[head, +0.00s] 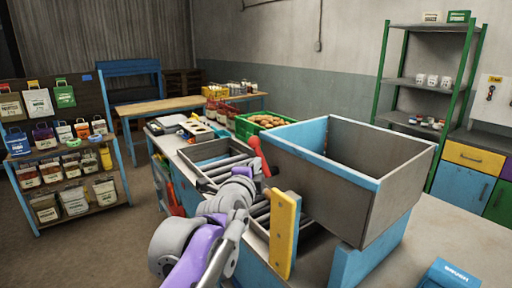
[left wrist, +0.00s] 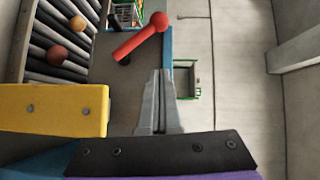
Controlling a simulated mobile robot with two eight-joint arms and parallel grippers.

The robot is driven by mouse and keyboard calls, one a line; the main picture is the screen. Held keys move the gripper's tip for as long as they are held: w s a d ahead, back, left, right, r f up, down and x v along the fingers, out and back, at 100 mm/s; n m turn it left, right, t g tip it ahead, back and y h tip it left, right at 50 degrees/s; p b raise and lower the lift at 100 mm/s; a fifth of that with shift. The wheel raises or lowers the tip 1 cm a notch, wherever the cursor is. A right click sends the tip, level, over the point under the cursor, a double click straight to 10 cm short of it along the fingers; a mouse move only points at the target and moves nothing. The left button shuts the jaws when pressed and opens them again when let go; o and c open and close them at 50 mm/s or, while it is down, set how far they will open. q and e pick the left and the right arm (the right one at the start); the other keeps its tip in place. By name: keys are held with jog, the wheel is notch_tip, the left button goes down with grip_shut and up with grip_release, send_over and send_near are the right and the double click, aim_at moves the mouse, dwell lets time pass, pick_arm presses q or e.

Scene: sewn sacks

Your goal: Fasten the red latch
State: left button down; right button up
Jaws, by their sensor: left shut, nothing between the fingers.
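The red latch (head: 262,157) is a red lever beside the left wall of the grey and blue open-topped bin. In the left wrist view the red latch (left wrist: 140,40) lies slanted, with a round knob at its upper right end. My left gripper (head: 267,177) is close to it in the head view, and its fingers are hard to make out there. In the left wrist view my left gripper (left wrist: 158,78) has its grey fingers together, empty, pointing just below and right of the knob. A gap shows between them and the latch. My right gripper is not in view.
The open bin (head: 400,205) stands right of the gripper. A roller rack (head: 215,160) is behind the arm, and round items lie on the rollers in the wrist view (left wrist: 57,52). A green crate (head: 245,130) is farther back. A blue box (head: 449,275) sits at the lower right.

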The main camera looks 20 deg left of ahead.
pick_arm(q)
jog(key=shift+r, duration=0.15)
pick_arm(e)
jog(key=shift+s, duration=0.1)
pick_arm(q)
jog(key=w+a+p, duration=0.2)
jog(key=w+a, duration=0.1)
jog(key=w, duration=0.9)
jog(key=shift+w+f+p, duration=0.2)
jog(key=shift+f+p, duration=0.1)
jog(key=shift+f, duration=0.15)
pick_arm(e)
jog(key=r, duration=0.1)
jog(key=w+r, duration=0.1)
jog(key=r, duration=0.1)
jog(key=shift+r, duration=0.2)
pick_arm(q)
jog(key=shift+w, duration=0.15)
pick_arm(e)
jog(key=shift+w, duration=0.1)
